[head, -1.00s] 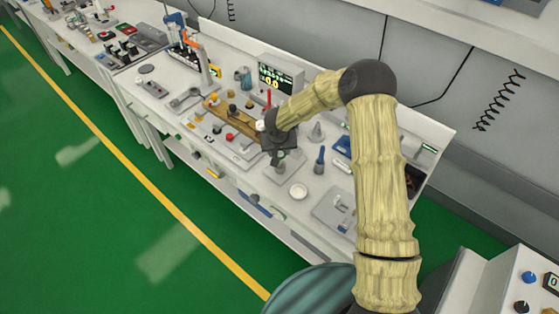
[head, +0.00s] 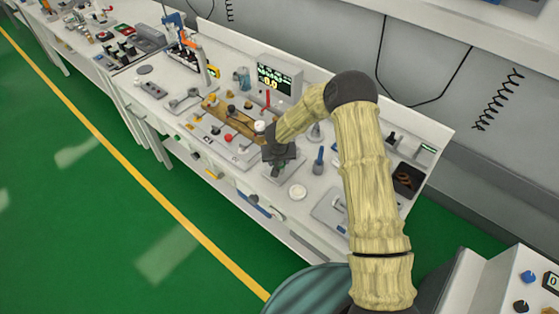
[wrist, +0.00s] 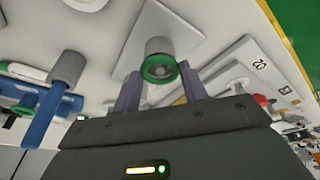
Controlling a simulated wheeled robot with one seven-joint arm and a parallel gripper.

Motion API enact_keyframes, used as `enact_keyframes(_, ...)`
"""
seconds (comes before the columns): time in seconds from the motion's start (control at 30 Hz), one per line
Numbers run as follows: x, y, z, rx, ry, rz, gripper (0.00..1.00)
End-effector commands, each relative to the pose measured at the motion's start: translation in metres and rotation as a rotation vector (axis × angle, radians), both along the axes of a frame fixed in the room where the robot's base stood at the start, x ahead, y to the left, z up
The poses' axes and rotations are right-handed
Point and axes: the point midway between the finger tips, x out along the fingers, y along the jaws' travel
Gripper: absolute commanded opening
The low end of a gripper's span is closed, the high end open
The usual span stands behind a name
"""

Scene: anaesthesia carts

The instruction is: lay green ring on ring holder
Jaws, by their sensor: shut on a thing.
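The green ring (wrist: 158,68) is between the two fingertips of my gripper (wrist: 160,85) in the wrist view, and the gripper is shut on it. In the head view my gripper (head: 280,158) is low over the bench and hides most of the holder.
A monitor (head: 277,82) stands behind.

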Motion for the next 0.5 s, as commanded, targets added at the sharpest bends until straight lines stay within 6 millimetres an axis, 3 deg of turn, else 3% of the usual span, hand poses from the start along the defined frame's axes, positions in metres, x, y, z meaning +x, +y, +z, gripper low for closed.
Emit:
enact_keyframes(0.1,-0.0003,0.0001,-0.0018,0.0,0.001,0.0,0.22)
enact_keyframes(0.13,-0.0003,0.0002,-0.0022,0.0,0.001,0.001,0.45)
enact_keyframes(0.23,-0.0002,0.0001,-0.002,0.0,0.001,0.001,0.65)
enact_keyframes(0.5,-0.0002,0.0001,-0.0017,0.0,0.0,0.001,0.65)
